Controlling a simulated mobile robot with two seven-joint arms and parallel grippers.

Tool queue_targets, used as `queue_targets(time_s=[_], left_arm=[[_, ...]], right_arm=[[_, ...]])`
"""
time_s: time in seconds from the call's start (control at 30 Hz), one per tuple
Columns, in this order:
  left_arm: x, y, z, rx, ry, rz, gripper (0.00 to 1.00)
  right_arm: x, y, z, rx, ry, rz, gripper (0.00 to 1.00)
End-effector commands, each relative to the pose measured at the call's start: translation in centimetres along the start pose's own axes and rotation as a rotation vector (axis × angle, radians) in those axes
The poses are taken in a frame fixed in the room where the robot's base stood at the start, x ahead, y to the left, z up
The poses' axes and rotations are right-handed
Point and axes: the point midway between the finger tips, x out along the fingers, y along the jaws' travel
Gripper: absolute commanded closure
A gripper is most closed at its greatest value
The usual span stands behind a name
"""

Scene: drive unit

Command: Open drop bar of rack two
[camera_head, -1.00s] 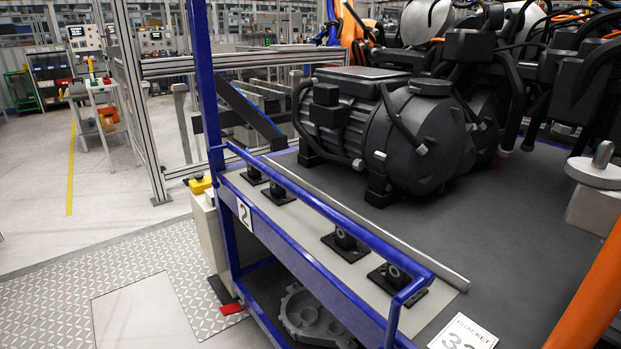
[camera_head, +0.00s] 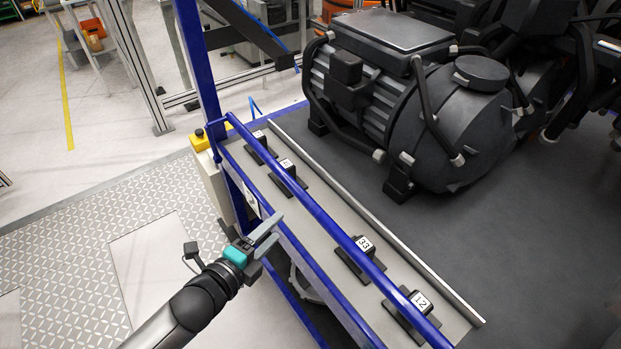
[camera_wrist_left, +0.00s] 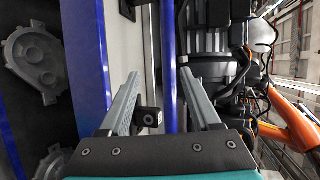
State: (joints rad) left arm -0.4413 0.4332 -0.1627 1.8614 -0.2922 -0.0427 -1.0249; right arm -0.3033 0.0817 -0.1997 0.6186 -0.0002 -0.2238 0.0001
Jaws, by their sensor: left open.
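Rack two has a blue drop bar (camera_head: 322,217) running along its front side above a grey shelf strip (camera_head: 330,200). The bar lies across the front of the small black mounts and looks raised. My left gripper (camera_head: 270,233) is open and empty beside the rack's outer front edge, apart from the bar in the head view. In the left wrist view the drop bar (camera_wrist_left: 168,60) shows between the open fingers of my left gripper (camera_wrist_left: 160,76), farther off. The rack's number sign is partly hidden by the arm. My right gripper is not in view.
Black mounts labelled 33 (camera_head: 360,254) and 12 (camera_head: 415,308) stand on the strip behind the bar. A large dark motor unit (camera_head: 410,100) stands behind them. A blue upright post (camera_head: 197,80) rises at the rack's left end.

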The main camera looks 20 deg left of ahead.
Motion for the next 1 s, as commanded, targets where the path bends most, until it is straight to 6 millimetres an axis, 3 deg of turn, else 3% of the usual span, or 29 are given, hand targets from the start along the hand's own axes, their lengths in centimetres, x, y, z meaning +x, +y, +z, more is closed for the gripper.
queue_targets(time_s=[0.1, 0.27, 1.0], left_arm=[[0.0, -1.5, -0.2, 0.035, 0.009, -0.023, 0.36], [1.3, -1.5, -0.2, 0.037, 0.009, -0.027, 0.36], [12.2, -1.7, -0.4, 0.033, 0.009, -0.025, 0.36]], right_arm=[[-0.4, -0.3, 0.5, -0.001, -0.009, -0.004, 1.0], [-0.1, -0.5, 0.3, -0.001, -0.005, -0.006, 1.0], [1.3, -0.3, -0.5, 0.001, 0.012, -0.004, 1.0]])
